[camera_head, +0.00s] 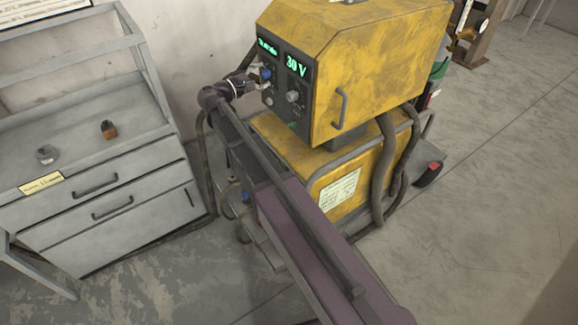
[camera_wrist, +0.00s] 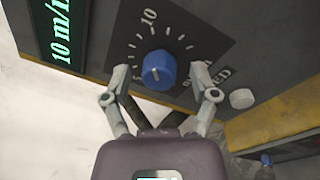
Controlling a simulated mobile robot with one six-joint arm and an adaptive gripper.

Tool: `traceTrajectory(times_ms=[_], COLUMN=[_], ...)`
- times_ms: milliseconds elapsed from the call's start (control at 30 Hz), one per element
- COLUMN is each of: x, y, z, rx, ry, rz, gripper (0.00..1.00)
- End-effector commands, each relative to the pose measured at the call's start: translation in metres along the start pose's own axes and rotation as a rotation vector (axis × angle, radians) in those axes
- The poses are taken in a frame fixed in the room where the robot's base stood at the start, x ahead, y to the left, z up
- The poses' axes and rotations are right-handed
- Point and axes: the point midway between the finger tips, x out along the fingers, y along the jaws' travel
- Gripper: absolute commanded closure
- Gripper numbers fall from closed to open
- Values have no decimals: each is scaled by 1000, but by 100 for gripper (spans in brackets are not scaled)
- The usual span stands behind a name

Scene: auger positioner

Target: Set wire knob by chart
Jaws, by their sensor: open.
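The blue wire knob (camera_wrist: 158,70) sits on the dark dial panel in the wrist view, inside a ring of white ticks with a "10" mark near the top. The knob also shows in the head view (camera_head: 266,73). A pale mark is on its face. The green wire display (camera_wrist: 62,30) reads about 10 m/min. My gripper (camera_wrist: 162,78) is open, with one finger on each side of the knob. I cannot tell whether either finger touches it. A white label (camera_head: 338,193) on the yellow cart may be a chart; its text is too small to read.
The yellow welder (camera_head: 365,65) also has a display (camera_head: 296,66) reading 30 V and a grey knob (camera_head: 292,96). A grey drawer cabinet (camera_head: 105,180) stands at left with small parts on top. Hoses hang at the welder's right. Floor at right is clear.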

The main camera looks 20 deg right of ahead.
Motion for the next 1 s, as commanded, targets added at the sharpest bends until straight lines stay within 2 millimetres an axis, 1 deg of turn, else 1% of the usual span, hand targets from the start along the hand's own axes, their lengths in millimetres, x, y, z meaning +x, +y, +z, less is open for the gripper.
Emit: traceTrajectory(times_ms=[633,700,1000], x=[0,-13,-55], y=[0,0,1], z=[1,1,2], rx=[-416,-411,-408], ry=[28,30,29], rz=[-21,-19,-19], gripper=[24,24,24])
